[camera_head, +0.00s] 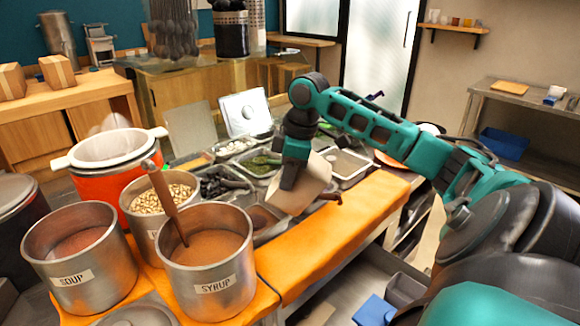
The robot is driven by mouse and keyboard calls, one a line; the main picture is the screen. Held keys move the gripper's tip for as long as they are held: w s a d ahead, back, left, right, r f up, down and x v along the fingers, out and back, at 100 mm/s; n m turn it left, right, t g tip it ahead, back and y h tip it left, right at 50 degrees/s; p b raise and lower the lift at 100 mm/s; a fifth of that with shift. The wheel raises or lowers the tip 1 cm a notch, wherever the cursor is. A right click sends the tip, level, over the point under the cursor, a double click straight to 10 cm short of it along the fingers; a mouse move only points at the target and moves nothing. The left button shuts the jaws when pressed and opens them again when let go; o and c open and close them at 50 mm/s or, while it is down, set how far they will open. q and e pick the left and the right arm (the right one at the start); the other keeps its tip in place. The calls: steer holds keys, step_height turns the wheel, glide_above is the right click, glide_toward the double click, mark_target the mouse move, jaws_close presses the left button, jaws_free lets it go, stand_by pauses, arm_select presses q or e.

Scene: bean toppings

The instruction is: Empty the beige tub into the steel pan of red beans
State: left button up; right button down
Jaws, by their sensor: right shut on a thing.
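My right gripper (289,180) is shut on the beige tub (307,188). The tub is tilted above the row of topping pans, near the orange counter edge. Its opening and contents cannot be made out from here. A steel pan with brownish-red contents (262,218) sits just below and left of the tub, which partly hides it. I cannot tell single beans in it. My left gripper is not in view.
Steel pots marked SOUP (82,275) and SYRUP (214,287), a pot of pale beans (160,202) and an orange container (105,172) crowd the left. Pans of dark (222,184) and green toppings (262,162) lie behind. The orange counter front (335,230) is clear.

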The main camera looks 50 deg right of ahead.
steer(key=shift+w+a+r+g, duration=0.1)
steer(key=shift+w+a+g, duration=0.2)
steer(key=shift+w, duration=0.2)
steer(key=shift+w+a+f+g+h, duration=0.3)
steer(key=shift+w+g+h, duration=0.2)
steer(key=shift+h, duration=0.1)
steer(key=shift+w+a+f+g+h, duration=0.55)
steer(key=shift+w+f+g, duration=0.25)
steer(key=shift+g, duration=0.1)
steer(key=shift+w+a+f+g+h, duration=0.35)
steer(key=shift+w+a+g+h, duration=0.05)
steer(key=shift+w+g, duration=0.15)
steer(key=shift+w+a+f+g+h, duration=0.35)
steer(key=shift+w+a+g, duration=0.05)
steer(key=shift+w+g, duration=0.15)
steer(key=shift+w+a+f+g+h, duration=0.3)
steer(key=shift+w+a+g+h, duration=0.2)
steer(key=shift+w+g, duration=0.3)
